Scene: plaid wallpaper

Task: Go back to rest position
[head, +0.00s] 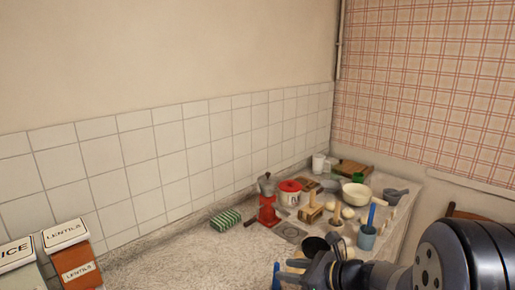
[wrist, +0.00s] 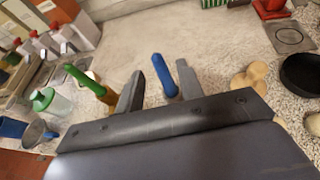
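My gripper (head: 308,268) is low at the bottom of the head view, over the counter, with my dark arm reaching in from the right. In the wrist view its two grey fingers (wrist: 158,84) are spread apart. A blue handle (wrist: 162,72) shows in the gap between them, with space on both sides. I cannot tell how far below the fingers it is. A blue piece (head: 276,275) also shows left of the gripper in the head view.
The speckled counter (head: 175,262) is clear at left centre. Lentil and rice boxes (head: 72,255) stand left. A green-handled tool (wrist: 85,80) is beside the fingers.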

